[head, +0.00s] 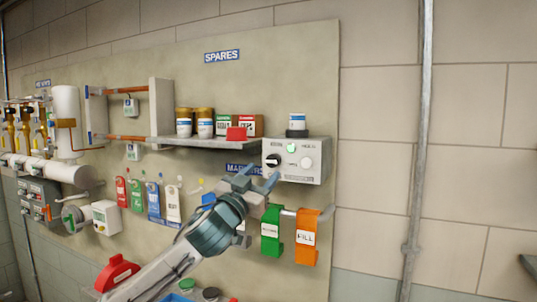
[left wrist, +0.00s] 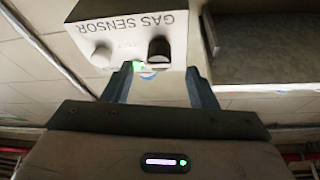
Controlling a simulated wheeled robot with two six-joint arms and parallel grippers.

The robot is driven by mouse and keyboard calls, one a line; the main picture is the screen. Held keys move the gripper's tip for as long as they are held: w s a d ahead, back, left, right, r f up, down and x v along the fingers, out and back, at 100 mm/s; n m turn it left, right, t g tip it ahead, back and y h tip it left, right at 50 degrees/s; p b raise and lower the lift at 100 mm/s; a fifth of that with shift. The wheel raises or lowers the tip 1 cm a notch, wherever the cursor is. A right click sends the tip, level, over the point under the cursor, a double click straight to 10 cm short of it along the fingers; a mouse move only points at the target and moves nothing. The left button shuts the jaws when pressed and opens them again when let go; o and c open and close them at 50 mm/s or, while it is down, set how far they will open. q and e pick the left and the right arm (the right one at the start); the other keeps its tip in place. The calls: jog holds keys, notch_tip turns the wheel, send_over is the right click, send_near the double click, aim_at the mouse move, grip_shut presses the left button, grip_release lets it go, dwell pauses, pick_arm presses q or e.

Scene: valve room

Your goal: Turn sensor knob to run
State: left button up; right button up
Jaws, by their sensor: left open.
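The gas sensor (head: 318,176) is a pale box on the wall panel, below a small jar. Its black knob (head: 273,160) is at the left of its face, with a white knob (head: 306,163) at the right and a lit green lamp (head: 291,148) between. In the left wrist view the box appears upside down, with the black knob (left wrist: 159,50) beyond the fingertips. My left gripper (head: 252,182) is open and empty, just below and in front of the black knob, apart from it. The knob's small markings are too blurred to read. My right gripper is not in view.
A grey shelf (head: 205,143) with jars, small boxes and a red block adjoins the sensor on the left. Green (head: 271,232) and orange (head: 306,238) tags hang from a rail below it. A vertical pipe (head: 420,150) runs down the otherwise bare wall at right.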

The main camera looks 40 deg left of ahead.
aim_at(270, 165)
pick_arm(q)
jog(key=p+x, duration=0.2)
jog(key=x, duration=0.1)
jog(key=shift+r, duration=0.25)
jog(key=shift+w+p, duration=0.5)
jog(key=shift+w, duration=0.15)
jog(key=c, duration=1)
